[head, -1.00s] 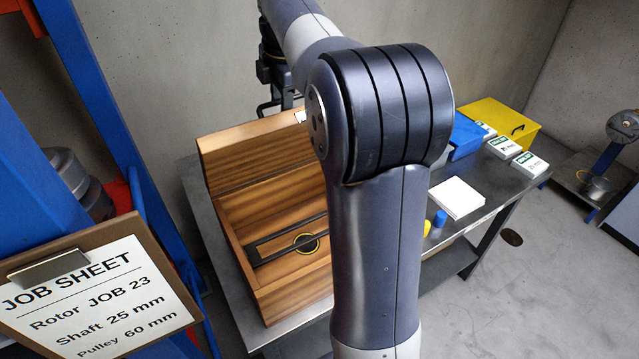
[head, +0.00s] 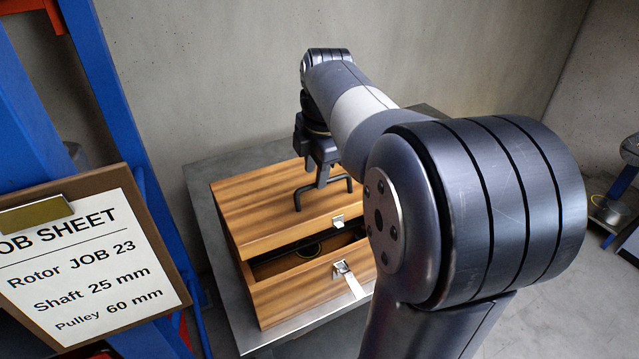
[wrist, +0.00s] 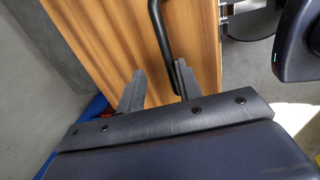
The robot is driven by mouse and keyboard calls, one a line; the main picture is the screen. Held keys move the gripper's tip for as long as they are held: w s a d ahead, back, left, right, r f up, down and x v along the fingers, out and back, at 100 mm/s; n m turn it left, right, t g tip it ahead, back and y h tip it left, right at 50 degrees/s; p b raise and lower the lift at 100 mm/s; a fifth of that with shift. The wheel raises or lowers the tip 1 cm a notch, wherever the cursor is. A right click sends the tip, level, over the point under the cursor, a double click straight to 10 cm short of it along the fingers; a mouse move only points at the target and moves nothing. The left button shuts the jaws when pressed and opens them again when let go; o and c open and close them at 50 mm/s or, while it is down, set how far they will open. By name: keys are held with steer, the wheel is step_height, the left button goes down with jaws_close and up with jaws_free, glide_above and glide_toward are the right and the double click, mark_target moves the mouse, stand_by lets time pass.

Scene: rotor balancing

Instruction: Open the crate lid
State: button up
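The wooden crate (head: 290,300) stands on the metal table. Its lid (head: 250,205) is hinged at the back and tilted partly open, with a dark gap along the front. A black bar handle (head: 335,184) is on top of the lid; it also shows in the wrist view (wrist: 160,30). My gripper (head: 318,182) is at the handle, above the lid. In the wrist view my gripper (wrist: 158,82) has its fingers apart, with lid wood between them. The handle runs down to the right finger; whether they touch is unclear. A latch (head: 343,270) hangs on the crate's front.
A job sheet on a clipboard (head: 90,260) is at the left by a blue frame (head: 110,110). The concrete wall (head: 230,70) stands behind the table (head: 205,225). My arm hides the table's right side.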

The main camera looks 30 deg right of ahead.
steer(key=shift+s+f, duration=0.2)
stand_by(0.5)
